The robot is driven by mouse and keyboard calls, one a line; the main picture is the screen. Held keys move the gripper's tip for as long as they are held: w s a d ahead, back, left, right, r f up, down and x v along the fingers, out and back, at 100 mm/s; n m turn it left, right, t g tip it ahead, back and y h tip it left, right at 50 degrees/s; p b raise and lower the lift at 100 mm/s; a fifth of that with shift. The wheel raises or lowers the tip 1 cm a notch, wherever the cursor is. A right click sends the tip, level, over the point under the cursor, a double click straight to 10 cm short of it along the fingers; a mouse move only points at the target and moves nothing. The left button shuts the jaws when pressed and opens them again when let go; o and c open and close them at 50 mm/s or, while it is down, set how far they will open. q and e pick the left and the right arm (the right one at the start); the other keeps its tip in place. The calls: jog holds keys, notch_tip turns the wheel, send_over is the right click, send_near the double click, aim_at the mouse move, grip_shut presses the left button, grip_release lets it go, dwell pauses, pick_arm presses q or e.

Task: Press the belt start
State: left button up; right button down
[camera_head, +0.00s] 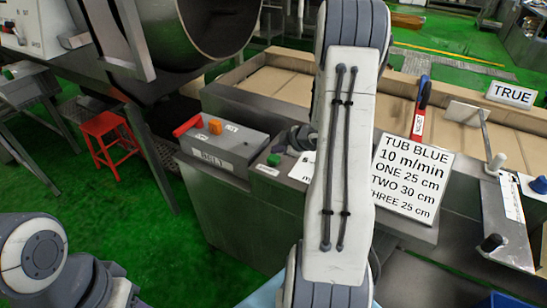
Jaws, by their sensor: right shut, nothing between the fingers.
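A grey control box (226,146) stands on the near left end of the steel counter, with a label on its front that seems to read BELT upside down. On its top are an orange block-shaped control (215,127) and a red part (187,126) at its left end. A green button (274,159) sits to the right of the box, above a small white label. My right gripper (284,146) is small and dark, partly hidden behind my right arm. It is shut and empty, close to the green button; contact cannot be made out. My left gripper is out of view.
A sign (412,180) reading TUB BLUE lies on the counter. A red and blue tool (420,108), a paddle on a rod (465,113) and a TRUE plate (511,94) are behind it. A large drum (198,30) hangs at the upper left. A red stool (106,135) stands on green floor.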

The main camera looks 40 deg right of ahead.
aim_at(277, 158)
jog(key=shift+f, duration=0.1)
jog(key=shift+f, duration=0.3)
jog(key=shift+f+b, duration=0.55)
jog(key=shift+b, duration=0.1)
dwell(0.7)
jog(key=shift+r, duration=0.2)
jog(key=shift+r+p, duration=0.8)
jog(key=shift+p, duration=0.2)
notch_tip(277, 158, up, 5)
jog(key=p, duration=0.5)
